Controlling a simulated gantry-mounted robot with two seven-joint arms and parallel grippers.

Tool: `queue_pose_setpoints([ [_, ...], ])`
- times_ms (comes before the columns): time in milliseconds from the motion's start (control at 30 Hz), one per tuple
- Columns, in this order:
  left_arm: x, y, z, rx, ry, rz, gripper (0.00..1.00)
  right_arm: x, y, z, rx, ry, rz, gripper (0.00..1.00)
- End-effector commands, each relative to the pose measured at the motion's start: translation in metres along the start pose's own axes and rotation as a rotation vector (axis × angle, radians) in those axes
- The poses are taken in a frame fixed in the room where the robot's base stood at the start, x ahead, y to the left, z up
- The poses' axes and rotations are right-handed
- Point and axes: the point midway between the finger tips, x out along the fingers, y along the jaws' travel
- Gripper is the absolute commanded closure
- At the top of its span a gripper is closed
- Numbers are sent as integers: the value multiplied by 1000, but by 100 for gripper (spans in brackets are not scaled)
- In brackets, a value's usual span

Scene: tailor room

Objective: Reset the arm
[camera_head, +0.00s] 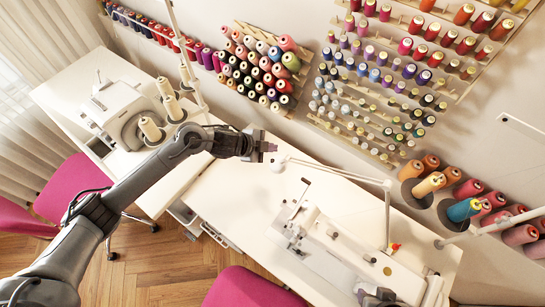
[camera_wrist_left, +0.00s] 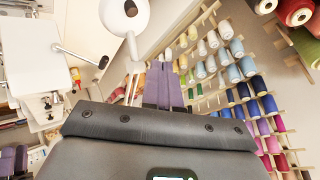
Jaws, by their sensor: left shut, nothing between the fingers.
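My left arm comes in from the lower left in the head view and reaches across to above the white sewing table. My left gripper (camera_head: 268,147) is at its end, shut and empty, close to the white lamp head (camera_head: 279,163). In the left wrist view, the purple fingers of the left gripper (camera_wrist_left: 163,85) are together with nothing between them. The white lamp (camera_wrist_left: 124,16) shows just left of the fingers there; I cannot tell whether they touch it. My right gripper is not clearly in view.
A white sewing machine (camera_head: 318,237) stands on the right table, with bare tabletop (camera_head: 228,198) to its left. Another machine (camera_head: 122,113) and cream thread cones (camera_head: 152,130) stand at left. Thread racks (camera_head: 385,90) cover the wall. Pink chairs (camera_head: 250,288) stand in front.

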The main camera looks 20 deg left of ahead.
Motion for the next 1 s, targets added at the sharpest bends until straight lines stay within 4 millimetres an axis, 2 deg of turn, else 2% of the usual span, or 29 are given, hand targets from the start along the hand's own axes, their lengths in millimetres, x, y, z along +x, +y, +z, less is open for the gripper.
queue_pose_setpoints([
  [333, 1, 2, 0, -1, 0, 0, 100, 1, 0, 0, 0, -1, 0, 57],
  [467, 4, 11, -7, -17, 1, -12, 100, 1, 1, 1, -3, -1, 2, 57],
  [633, 8, 42, -28, -101, -12, -69, 100, 1, 2, 1, -6, -2, 5, 57],
  [733, 1, 68, -38, -210, -44, -117, 100, 1, 2, 1, -8, -2, 6, 57],
  [867, -25, 104, -38, -421, -129, -170, 100, 1, 2, 1, -10, -2, 8, 57],
  [1000, -64, 144, -18, -666, -262, -186, 100, 1, 2, 1, -9, -2, 7, 57],
])
